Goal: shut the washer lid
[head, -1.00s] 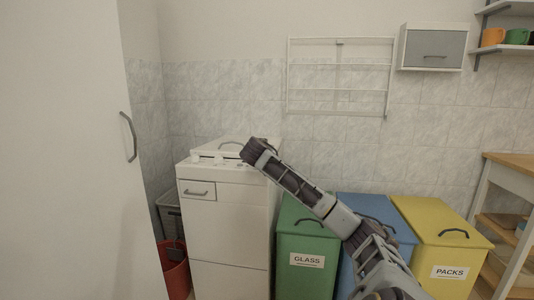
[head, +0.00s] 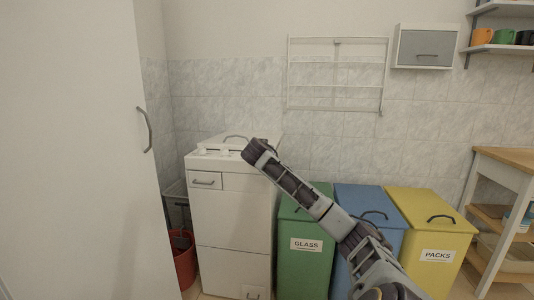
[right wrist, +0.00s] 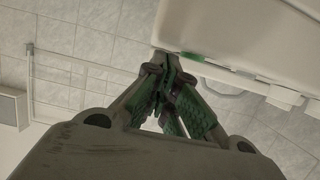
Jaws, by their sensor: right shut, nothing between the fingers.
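The white washer (head: 231,220) stands against the tiled wall, left of the bins. My right arm reaches over the bins to the washer's top right side. My right gripper (head: 270,146) is mostly hidden behind its own wrist in the head view. In the right wrist view the gripper (right wrist: 170,75) is shut and empty, its tips close to the edge of a white panel (right wrist: 260,30); contact is unclear. My left gripper is not in view.
A green GLASS bin (head: 306,265), a blue bin (head: 372,200) and a yellow PACKS bin (head: 437,240) stand right of the washer. A tall white cabinet (head: 70,150) is at left, with a red bucket (head: 184,262) between. A wooden-topped table (head: 508,160) is at right.

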